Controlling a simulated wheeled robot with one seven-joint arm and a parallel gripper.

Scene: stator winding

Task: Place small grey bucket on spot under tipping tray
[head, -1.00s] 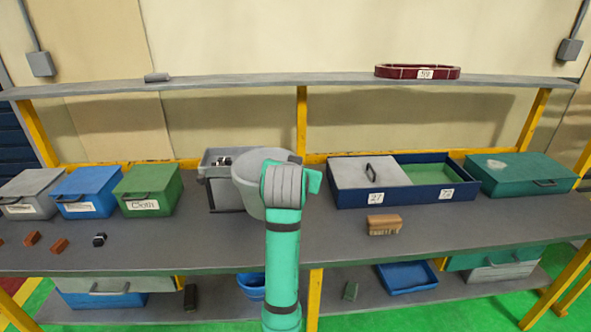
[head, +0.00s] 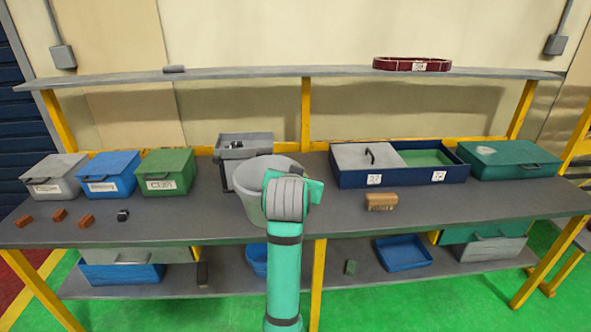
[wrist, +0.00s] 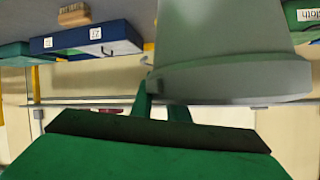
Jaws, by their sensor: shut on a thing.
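The small grey bucket (head: 256,202) is upright in front of me, at the middle-left of the bench in the head view. My gripper (head: 290,195) is shut on the bucket's near right side; the fingertips are mostly hidden behind my wrist. In the wrist view, which is upside down, the bucket (wrist: 230,60) fills the top right and my gripper's fingers (wrist: 162,110) meet its rim. The tipping tray (head: 243,145) is a grey tray on a dark stand behind the bucket, holding small dark things. The bucket hides the spot under it. I cannot tell whether the bucket touches the bench.
Left of the tray stand grey, blue and green (head: 167,176) lidded boxes. Small brown blocks (head: 59,215) lie before them. A blue divided box (head: 345,179), a brush (head: 380,201) and a teal box (head: 508,161) are right. An upper shelf (head: 290,76) runs above.

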